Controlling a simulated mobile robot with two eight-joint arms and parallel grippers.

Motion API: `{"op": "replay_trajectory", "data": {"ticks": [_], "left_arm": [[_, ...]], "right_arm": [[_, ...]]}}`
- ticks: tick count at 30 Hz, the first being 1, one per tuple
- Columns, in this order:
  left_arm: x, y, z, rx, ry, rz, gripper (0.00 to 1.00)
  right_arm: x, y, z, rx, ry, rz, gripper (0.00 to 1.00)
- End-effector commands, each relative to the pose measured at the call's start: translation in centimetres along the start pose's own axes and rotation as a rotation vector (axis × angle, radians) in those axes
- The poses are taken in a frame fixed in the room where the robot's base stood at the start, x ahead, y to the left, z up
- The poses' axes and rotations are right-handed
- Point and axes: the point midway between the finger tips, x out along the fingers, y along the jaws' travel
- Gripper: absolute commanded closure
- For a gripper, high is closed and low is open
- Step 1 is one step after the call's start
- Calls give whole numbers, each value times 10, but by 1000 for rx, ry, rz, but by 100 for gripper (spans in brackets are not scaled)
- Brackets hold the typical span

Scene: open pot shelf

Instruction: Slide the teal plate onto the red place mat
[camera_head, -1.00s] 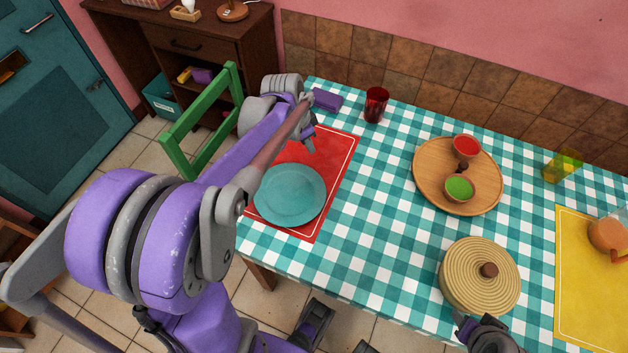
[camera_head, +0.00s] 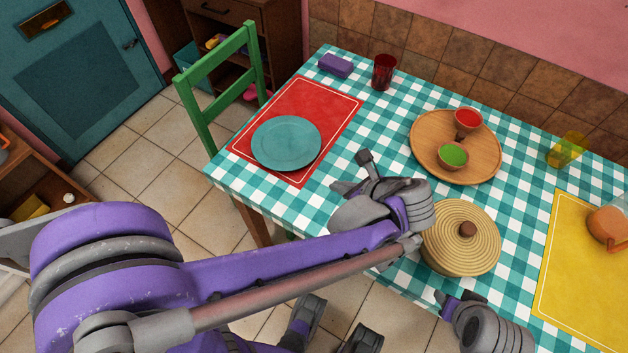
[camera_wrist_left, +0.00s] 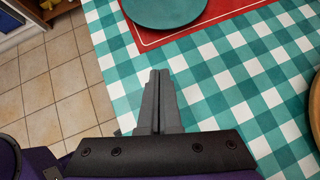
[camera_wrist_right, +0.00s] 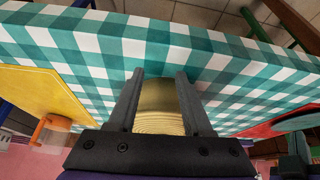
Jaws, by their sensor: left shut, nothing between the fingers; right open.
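The teal plate (camera_head: 286,143) lies flat on the red place mat (camera_head: 325,100), near its front edge, with bare mat behind it. In the head view it looks wholly within the mat's edges. The left wrist view shows part of the plate (camera_wrist_left: 165,12) and of the mat (camera_wrist_left: 215,18). My left gripper (camera_head: 366,160) is shut and empty, to the right of the plate and apart from it; its fingers (camera_wrist_left: 158,75) are together over the checked cloth. My right gripper (camera_head: 462,297) is open and empty at the table's front edge, near the lidded pot.
The ribbed, lidded pot (camera_head: 460,237) stands close to both grippers. Behind it is a round wooden tray (camera_head: 485,160) with red and green bowls. A red glass (camera_head: 383,72) and purple block (camera_head: 335,65) stand behind the mat. A yellow mat (camera_head: 570,265) lies right.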

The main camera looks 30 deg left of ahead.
Motion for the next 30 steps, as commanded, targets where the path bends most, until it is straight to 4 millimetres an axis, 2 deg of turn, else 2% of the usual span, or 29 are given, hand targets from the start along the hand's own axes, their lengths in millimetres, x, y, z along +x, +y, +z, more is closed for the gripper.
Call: {"op": "replay_trajectory", "data": {"ticks": [5, 16, 21, 30], "left_arm": [[24, 1, 0, -3, -1, 4, 100], [103, 1, 0, -5, 1, 5, 100], [118, 1, 20, -5, 2, 4, 100], [126, 0, 28, -3, 2, 1, 100]], "right_arm": [[4, 0, 2, 0, -1, 0, 50], [17, 0, 8, 0, -6, 0, 50], [15, 0, 8, 0, -5, 0, 50], [15, 0, 8, 0, -5, 0, 50]]}}
